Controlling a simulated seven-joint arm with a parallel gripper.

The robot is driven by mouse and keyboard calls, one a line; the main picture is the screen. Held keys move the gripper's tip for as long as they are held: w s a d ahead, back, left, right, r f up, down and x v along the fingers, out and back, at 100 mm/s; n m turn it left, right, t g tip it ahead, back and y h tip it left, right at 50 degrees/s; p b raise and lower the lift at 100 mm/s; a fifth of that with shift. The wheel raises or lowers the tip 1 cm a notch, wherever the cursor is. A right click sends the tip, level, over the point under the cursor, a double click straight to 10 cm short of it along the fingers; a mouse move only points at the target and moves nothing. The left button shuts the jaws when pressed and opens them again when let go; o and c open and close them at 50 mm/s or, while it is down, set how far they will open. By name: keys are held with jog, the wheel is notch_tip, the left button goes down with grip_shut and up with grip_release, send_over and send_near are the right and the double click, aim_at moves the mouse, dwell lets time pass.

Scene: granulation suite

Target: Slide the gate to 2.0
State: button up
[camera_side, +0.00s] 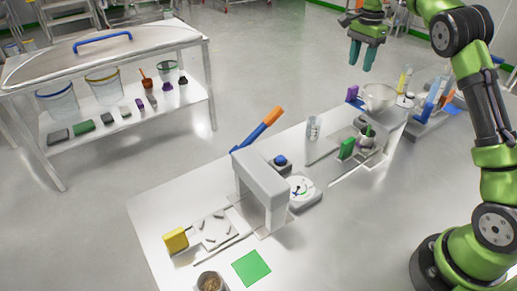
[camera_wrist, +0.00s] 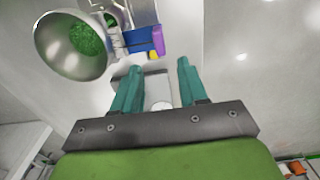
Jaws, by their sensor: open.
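My gripper (camera_side: 361,64) is high above the far right end of the bench, its two teal fingers apart and empty. The fingers also show in the wrist view (camera_wrist: 157,72), with a pale grey plate behind them. I cannot tell for sure which part is the gate. Block-shaped handles sit by slides or fixtures on the bench: yellow (camera_side: 176,240) at the near left, green (camera_side: 347,148) in the middle, and purple (camera_side: 352,93) and blue (camera_side: 428,109) at the far end. My gripper touches none of them. No scale reading of 2.0 is legible.
A grey press-like arch (camera_side: 262,182) with a blue-and-orange lever (camera_side: 258,130) stands mid-bench beside a round dial (camera_side: 301,188). A metal bowl (camera_side: 379,97) shows also in the wrist view (camera_wrist: 75,47), with green contents. A green square (camera_side: 252,267) lies near the front edge.

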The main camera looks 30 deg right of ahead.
notch_tip(320, 180, up, 7)
dwell(0.3)
jog(key=s+a+f+n+t+y, duration=0.1)
jog(key=s+a+f+n+t, duration=0.1)
jog(key=s+a+n, duration=0.5)
jog(key=s+a+f+n+t+y, duration=0.1)
jog(key=s+a+n+t, duration=0.4)
jog(key=s+a, duration=1.1)
jog(key=shift+s+a+f+n, duration=0.4)
jog(key=shift+s+f+n, duration=0.35)
jog(key=shift+s+n, duration=0.35)
